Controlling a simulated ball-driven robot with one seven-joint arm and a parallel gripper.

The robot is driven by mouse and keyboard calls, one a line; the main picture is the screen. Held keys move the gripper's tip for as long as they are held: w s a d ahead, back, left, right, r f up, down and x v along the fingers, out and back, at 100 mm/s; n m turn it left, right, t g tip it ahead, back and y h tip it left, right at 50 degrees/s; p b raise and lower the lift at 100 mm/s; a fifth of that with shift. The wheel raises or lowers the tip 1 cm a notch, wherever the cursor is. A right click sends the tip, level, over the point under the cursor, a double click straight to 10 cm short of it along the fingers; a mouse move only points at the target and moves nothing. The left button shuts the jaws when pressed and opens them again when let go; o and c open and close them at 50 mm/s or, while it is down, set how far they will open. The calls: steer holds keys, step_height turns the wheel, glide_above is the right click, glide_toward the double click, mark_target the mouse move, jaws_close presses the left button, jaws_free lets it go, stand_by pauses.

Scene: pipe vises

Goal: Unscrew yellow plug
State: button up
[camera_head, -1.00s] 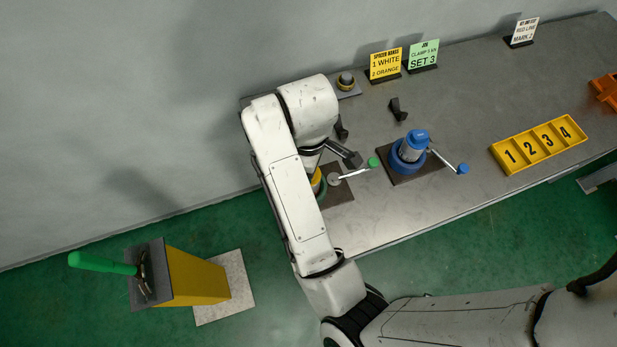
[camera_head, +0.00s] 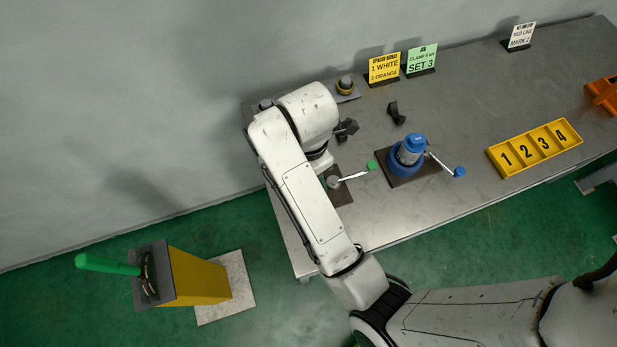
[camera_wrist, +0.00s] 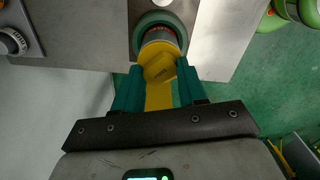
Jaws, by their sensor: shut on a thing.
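In the wrist view the yellow plug (camera_wrist: 158,62) sits between the two teal fingers of my gripper (camera_wrist: 158,88), which is shut on it. The plug is in line with a pipe end that shows a reddish-brown band (camera_wrist: 158,36), inside the round green vise (camera_wrist: 139,36). I cannot tell whether its thread is still engaged. In the head view my arm hides the plug and my fingers. The green-knobbed crank (camera_head: 372,166) of that vise shows just right of my arm.
A blue vise (camera_head: 401,166) holding a pipe with a blue cap (camera_head: 415,143) stands to the right. A yellow numbered tray (camera_head: 505,170) lies beyond it. Signs stand at the back. A yellow pedestal with a green lever (camera_head: 108,265) stands on the floor at left.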

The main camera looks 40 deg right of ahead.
steer(key=o, duration=1)
steer(key=shift+w+a+r, duration=0.1)
steer(key=shift+r, duration=1)
